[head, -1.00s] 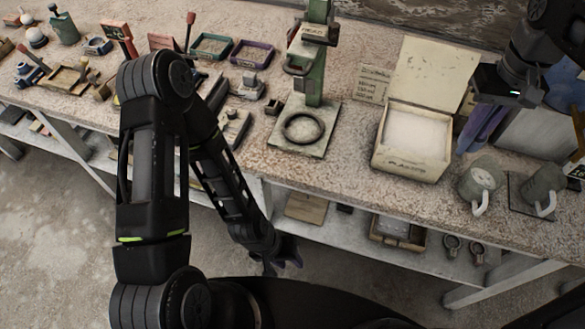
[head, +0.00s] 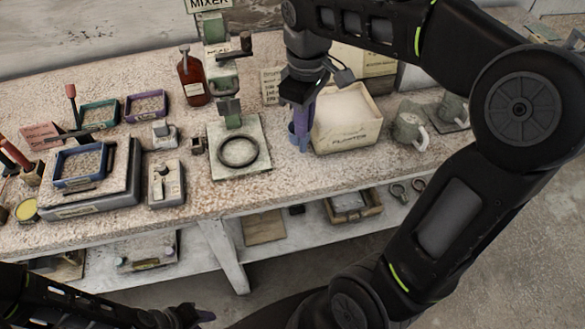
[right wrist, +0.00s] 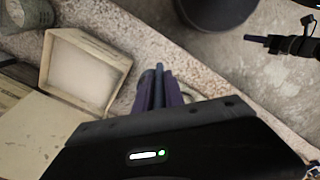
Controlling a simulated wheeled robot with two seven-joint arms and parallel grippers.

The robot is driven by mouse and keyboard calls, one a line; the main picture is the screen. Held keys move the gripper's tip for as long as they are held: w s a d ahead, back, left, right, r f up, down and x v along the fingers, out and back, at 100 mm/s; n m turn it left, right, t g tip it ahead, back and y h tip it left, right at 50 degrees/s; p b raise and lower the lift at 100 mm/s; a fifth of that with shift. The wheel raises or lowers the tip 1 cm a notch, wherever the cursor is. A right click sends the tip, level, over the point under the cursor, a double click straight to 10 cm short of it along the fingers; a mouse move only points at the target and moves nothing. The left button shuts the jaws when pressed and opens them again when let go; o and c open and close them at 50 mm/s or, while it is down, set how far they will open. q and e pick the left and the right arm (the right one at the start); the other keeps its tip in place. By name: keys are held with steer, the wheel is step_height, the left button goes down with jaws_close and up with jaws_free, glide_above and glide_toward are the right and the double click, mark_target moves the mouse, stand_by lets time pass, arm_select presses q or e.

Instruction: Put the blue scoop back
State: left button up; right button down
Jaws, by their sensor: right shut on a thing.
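My right gripper (head: 302,122) points down just left of the open plaster box (head: 347,143), and its purple fingers are shut on the blue scoop (head: 298,138). The scoop hangs upright, mostly hidden by the fingers, between the box and the mixer's base; I cannot tell whether it touches the bench. In the right wrist view the fingers (right wrist: 160,92) show beside the box (right wrist: 85,68), with the scoop hard to make out between them. The box holds white plaster and its lid is up. My left gripper (head: 190,317) is low at the bottom edge, away from the bench; its jaw opening is unclear.
The green mixer (head: 228,105) stands left of the scoop, with a black ring (head: 238,151) on its base. Trays and a scale-like device (head: 92,178) fill the left.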

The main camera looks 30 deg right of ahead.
mark_target(302, 151)
steer(key=shift+a, duration=0.15)
steer(key=shift+f, duration=3.1)
steer(key=shift+f+p, duration=0.4)
steer(key=shift+f, duration=1.5)
steer(key=shift+f, duration=0.25)
steer(key=c, duration=1.4)
jaws_free()
steer(key=shift+r, duration=0.1)
step_height(302, 151, up, 12)
steer(key=shift+r, duration=0.2)
